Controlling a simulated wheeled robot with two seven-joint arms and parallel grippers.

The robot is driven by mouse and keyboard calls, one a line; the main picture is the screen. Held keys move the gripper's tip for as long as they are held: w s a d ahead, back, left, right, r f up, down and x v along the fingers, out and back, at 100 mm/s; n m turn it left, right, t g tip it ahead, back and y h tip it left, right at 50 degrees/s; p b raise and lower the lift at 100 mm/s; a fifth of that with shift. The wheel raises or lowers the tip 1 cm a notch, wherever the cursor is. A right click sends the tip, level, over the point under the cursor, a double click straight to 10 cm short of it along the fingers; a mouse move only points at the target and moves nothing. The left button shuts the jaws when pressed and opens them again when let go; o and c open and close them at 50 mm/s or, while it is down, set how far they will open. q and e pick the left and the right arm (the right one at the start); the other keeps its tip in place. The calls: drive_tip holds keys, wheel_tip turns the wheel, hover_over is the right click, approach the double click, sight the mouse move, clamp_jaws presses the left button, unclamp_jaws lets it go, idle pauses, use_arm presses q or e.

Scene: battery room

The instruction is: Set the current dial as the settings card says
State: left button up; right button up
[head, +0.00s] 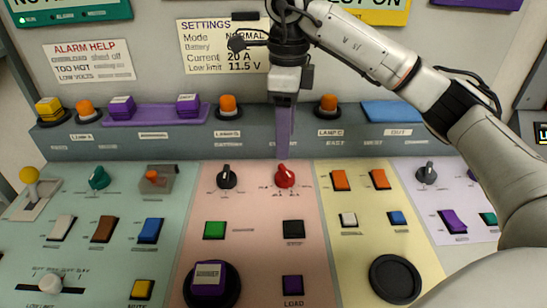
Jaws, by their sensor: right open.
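The settings card (195,48) on the back wall reads Mode NORMAL, Current 20 A and Low limit 11.5 V. My right arm hides part of its upper right and the Battery line. A red dial (286,177) with small marks around it sits on the pink panel; the marks are too small to read surely, and I cannot read a name on it. My right gripper (284,152) points down just above and behind the red dial, open, with its fingers seen edge-on. Whether it touches the dial is unclear. My left gripper is not in view.
A black dial (227,177) stands left of the red one. A green button (215,230) and a black button (293,229) lie in front. Orange switches (341,180) are to the right. A raised ledge (150,140) with lamps runs behind.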

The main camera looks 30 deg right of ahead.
sight(286, 170)
drive_tip(key=f, duration=0.1)
drive_tip(key=s+f, duration=0.1)
drive_tip(key=f, duration=0.1)
drive_tip(key=shift+f, duration=0.1)
wheel_tip(286, 170, down, 5)
drive_tip(key=shift+w+f, duration=0.1)
drive_tip(key=shift+f, duration=0.3)
drive_tip(key=shift+w+f, duration=0.1)
drive_tip(key=shift+f, duration=0.05)
drive_tip(key=c, duration=0.7)
drive_tip(key=shift+c, duration=1.2)
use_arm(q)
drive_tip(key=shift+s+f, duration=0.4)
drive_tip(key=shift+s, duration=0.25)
